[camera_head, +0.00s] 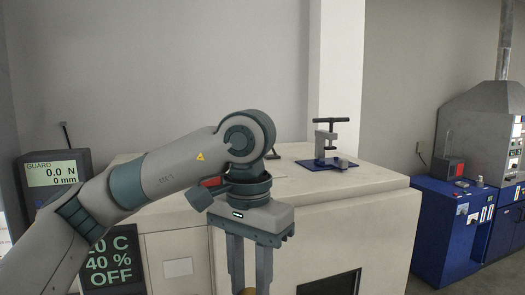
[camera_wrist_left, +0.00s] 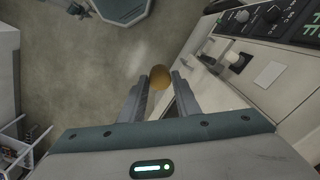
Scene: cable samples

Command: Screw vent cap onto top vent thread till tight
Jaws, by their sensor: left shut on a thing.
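My left gripper (camera_head: 249,284) points down in front of the pale cabinet, its fingertips at the bottom edge of the head view. It is shut on a round, brass-coloured piece, which I take to be the vent cap (camera_head: 249,291); only its top shows there. In the left wrist view the cap (camera_wrist_left: 160,77) sits between the two fingertips of the left gripper (camera_wrist_left: 159,88), with floor behind it. I cannot pick out the top vent thread in either view. My right gripper is not in view.
The pale cabinet (camera_head: 370,210) stands behind my left gripper, with a dark window low on its front. A small clamp stand (camera_head: 326,140) on a blue plate stands on its top. A display (camera_head: 52,175) reads 0.0 N at left. A blue cabinet (camera_head: 440,225) stands at right.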

